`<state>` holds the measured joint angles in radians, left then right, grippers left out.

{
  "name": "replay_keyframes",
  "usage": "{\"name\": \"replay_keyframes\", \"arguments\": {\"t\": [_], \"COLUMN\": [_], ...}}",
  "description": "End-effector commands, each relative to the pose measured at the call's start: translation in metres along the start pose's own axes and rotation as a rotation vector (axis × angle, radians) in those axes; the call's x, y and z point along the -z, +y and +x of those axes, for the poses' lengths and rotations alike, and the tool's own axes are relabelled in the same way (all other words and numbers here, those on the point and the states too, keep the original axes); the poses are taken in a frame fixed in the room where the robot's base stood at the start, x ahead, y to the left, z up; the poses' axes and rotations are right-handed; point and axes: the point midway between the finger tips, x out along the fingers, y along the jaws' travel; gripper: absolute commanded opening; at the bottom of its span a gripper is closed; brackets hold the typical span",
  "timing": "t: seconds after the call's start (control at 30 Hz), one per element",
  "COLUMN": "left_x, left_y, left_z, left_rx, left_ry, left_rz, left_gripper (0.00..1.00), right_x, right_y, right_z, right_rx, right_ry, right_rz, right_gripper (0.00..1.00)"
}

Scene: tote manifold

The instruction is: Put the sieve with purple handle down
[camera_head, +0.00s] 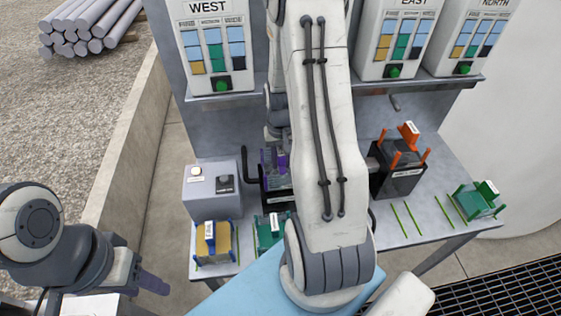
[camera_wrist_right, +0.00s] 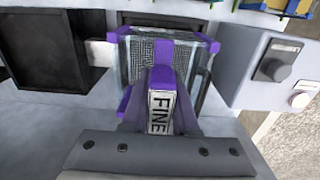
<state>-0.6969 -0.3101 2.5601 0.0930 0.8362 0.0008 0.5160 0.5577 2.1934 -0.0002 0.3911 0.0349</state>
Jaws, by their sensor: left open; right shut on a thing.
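The sieve with purple handle (camera_wrist_right: 205,48) is a clear mesh box with purple corners and a label reading FINE. My right gripper (camera_wrist_right: 160,85) is shut on its purple handle in the right wrist view. In the head view the purple sieve (camera_head: 268,160) shows beside a dark box on the bench, partly hidden behind my right arm. I cannot tell whether the sieve touches anything beneath it. My left gripper (camera_head: 150,278) is open and empty at the lower left, away from the bench.
A grey control box (camera_head: 212,190) stands left of the sieve. Yellow-blue (camera_head: 215,242) and green (camera_head: 268,232) sieves sit at the front. A black box (camera_head: 397,170) with an orange-handled sieve (camera_head: 410,134) stands right. A green sieve (camera_head: 476,200) sits far right, past green strips on clear bench.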

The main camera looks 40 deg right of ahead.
Motion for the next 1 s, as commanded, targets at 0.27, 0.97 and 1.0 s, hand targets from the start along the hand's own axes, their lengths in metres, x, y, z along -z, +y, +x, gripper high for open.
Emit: {"name": "replay_keyframes", "arguments": {"t": [0.27, 0.97, 1.0], "left_x": [0.000, 0.000, 0.000], "left_y": [0.000, 0.000, 0.000], "left_z": [-0.004, -0.004, -0.005], "left_rx": [0.000, 0.000, 0.000], "left_ry": [0.000, 0.000, 0.000], "left_rz": [0.000, 0.000, 0.000], "left_gripper": [0.50, 0.50, 0.50], "right_x": [0.001, 0.000, 0.001], "right_y": [0.000, 0.000, 0.000], "right_z": [0.014, 0.014, 0.011], "right_rx": [0.000, 0.000, 0.000], "right_ry": [0.003, 0.002, 0.003], "right_rz": [0.000, -0.001, -0.001], "right_gripper": [0.00, 0.57, 0.57]}}
